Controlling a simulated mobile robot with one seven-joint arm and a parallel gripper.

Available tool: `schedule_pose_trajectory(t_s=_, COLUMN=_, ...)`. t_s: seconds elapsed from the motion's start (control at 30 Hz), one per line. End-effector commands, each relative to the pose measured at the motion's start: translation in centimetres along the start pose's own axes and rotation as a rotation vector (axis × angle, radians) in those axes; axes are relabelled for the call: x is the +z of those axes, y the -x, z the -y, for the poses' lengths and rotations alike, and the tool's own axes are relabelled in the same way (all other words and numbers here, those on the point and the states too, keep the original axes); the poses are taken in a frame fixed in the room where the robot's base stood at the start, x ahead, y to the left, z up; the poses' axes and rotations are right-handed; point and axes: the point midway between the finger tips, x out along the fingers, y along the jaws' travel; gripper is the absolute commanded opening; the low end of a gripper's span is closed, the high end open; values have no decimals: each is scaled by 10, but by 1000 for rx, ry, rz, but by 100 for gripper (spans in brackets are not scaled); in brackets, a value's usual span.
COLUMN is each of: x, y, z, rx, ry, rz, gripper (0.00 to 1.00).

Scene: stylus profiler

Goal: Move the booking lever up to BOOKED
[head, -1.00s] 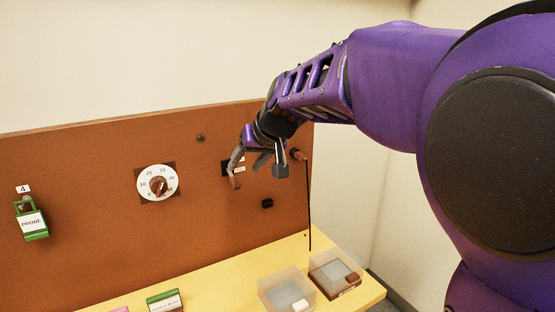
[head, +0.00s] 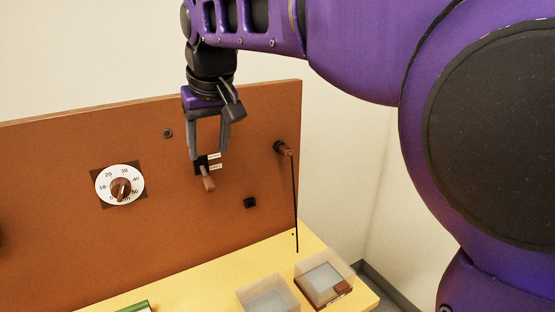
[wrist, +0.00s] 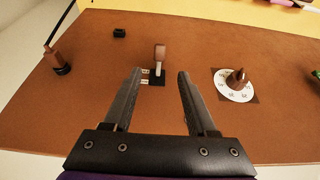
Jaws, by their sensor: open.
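The booking lever (head: 208,183) has a brown handle on a black base on the upright brown panel. Its handle points down in the head view. Two small white labels (head: 215,161) sit beside its base; their text is too small to read. My gripper (head: 208,152) is open and empty, its fingers pointing down just above the handle. In the wrist view the lever handle (wrist: 160,52) stands beyond the gap between the open fingertips (wrist: 160,73), which appear on either side of the lever's line. I cannot tell whether a finger touches the base.
A white dial with a brown knob (head: 121,186) is left of the lever. A black block (head: 250,202) and a brown-tipped peg with a hanging black cord (head: 284,149) are to the right. Clear trays (head: 268,298) stand on the yellow table (head: 210,287).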

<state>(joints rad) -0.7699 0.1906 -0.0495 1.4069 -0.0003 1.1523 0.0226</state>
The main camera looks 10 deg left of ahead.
Motion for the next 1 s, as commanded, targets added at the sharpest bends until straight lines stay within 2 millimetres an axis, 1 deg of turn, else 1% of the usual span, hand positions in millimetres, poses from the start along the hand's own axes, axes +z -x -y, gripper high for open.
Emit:
schedule_pose_trajectory(t_s=0.03, x=2, y=-14, z=0, rx=0, ry=0, rz=4, gripper=57)
schedule_pose_trajectory(t_s=0.2, x=1, y=-50, z=0, rx=-1, ry=-1, rz=3, gripper=57)
schedule_pose_trajectory(t_s=0.3, x=1, y=-68, z=0, rx=-1, ry=-1, rz=2, gripper=57)
schedule_pose_trajectory(t_s=0.4, x=1, y=-81, z=0, rx=-1, ry=-1, rz=2, gripper=57)
schedule_pose_trajectory(t_s=0.5, x=0, y=-90, z=0, rx=-1, ry=0, rz=1, gripper=57)
schedule_pose_trajectory(t_s=0.6, x=0, y=-94, z=0, rx=-1, ry=0, rz=0, gripper=57)
schedule_pose_trajectory(t_s=0.87, x=0, y=-95, z=0, rx=-1, ry=-1, rz=-1, gripper=57)
schedule_pose_trajectory(t_s=0.9, x=0, y=-95, z=0, rx=-1, ry=-1, rz=-1, gripper=54)
schedule_pose_trajectory(t_s=0.97, x=0, y=-95, z=0, rx=-1, ry=-1, rz=-1, gripper=43)
schedule_pose_trajectory(t_s=1.0, x=0, y=-95, z=0, rx=-1, ry=-1, rz=-1, gripper=36)
